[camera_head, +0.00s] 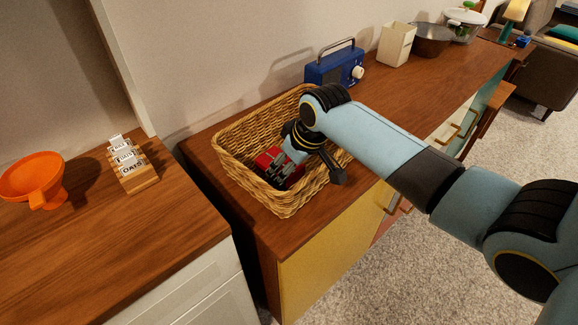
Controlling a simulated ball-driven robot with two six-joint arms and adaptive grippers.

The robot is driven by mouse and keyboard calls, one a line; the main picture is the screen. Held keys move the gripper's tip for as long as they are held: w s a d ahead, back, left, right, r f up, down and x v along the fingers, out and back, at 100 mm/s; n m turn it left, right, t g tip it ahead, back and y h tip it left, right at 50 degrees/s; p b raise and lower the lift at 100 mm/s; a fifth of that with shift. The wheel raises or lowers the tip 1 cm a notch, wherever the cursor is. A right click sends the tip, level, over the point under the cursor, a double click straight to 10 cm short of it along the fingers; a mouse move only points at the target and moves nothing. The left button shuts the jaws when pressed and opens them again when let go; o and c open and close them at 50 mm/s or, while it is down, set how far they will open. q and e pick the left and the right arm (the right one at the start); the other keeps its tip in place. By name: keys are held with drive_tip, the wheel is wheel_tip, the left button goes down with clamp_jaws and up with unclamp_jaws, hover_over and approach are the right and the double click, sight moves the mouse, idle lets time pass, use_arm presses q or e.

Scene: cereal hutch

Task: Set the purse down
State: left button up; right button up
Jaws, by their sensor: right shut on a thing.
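A small red item, which looks like the purse (266,161), is inside the wicker basket (236,138), low between its walls. My right gripper (288,168) reaches down into the basket from above and is shut on the red purse. The gripper and wrist cover part of the purse. I cannot tell whether the purse touches the basket floor. My left gripper is not in view.
The basket stands at the near end of a wooden sideboard (405,95). An orange funnel (33,177) and a labelled wooden block (134,176) are on the left counter.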

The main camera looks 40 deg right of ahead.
drive_tip(key=shift+f, duration=0.2)
drive_tip(key=o, duration=1.2)
drive_tip(key=p+v, duration=0.1)
drive_tip(key=v, duration=1.1)
